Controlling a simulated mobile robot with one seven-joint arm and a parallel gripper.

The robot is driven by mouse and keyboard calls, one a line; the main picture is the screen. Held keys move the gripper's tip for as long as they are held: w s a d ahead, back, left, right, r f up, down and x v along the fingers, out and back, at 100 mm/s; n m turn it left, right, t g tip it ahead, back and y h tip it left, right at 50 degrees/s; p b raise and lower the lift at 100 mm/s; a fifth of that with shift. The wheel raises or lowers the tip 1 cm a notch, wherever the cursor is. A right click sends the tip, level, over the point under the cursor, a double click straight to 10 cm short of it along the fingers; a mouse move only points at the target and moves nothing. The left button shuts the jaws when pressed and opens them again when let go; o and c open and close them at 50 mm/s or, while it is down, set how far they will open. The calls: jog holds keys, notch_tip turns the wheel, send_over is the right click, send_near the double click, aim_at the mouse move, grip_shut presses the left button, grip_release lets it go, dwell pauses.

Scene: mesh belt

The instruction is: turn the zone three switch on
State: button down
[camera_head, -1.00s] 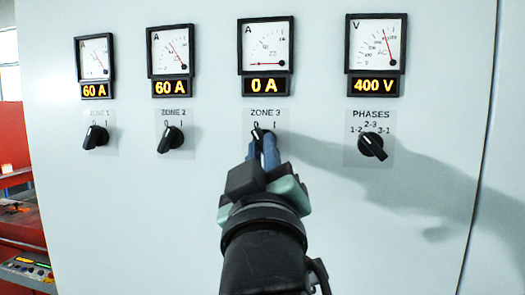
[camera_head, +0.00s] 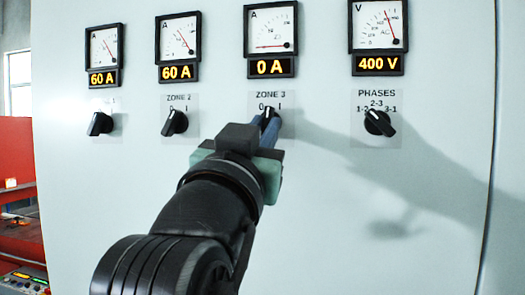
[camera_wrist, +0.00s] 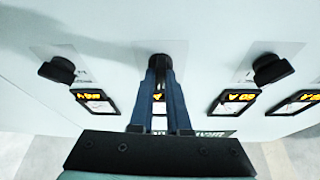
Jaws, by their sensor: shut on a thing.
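The zone three switch (camera_head: 268,113) is a black rotary knob on the grey panel, under the label ZONE 3. Its white mark points about straight up, between 0 and I. The display above it (camera_head: 270,68) reads 0 A, and its needle lies at the low end. My gripper (camera_head: 266,124) is shut on this knob, with its blue fingers on either side; they hide much of it. In the wrist view the knob (camera_wrist: 160,60) shows at the fingertips.
The zone one (camera_head: 100,124) and zone two (camera_head: 175,122) switches are to the left, both tilted toward I under 60 A displays. The phases switch (camera_head: 379,123) is to the right under a 400 V display. A red structure (camera_head: 20,200) stands at the far left.

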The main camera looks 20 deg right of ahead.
jog(key=shift+w+a+m+g+h+b, duration=0.1)
jog(key=shift+m+g+h+b, duration=0.6)
jog(key=shift+m, duration=0.9)
jog(key=shift+w+a+m+g+h+b, duration=0.1)
jog(key=shift+m+g+h+b, duration=0.5)
jog(key=shift+m, duration=1)
jog(key=shift+s+b, duration=0.1)
jog(key=shift+b, duration=0.2)
jog(key=c, duration=0.9)
grip_release()
jog(key=shift+d, duration=0.1)
jog(key=shift+b+v, duration=3.1)
jog(key=shift+v, duration=3.35)
jog(key=shift+r, duration=0.1)
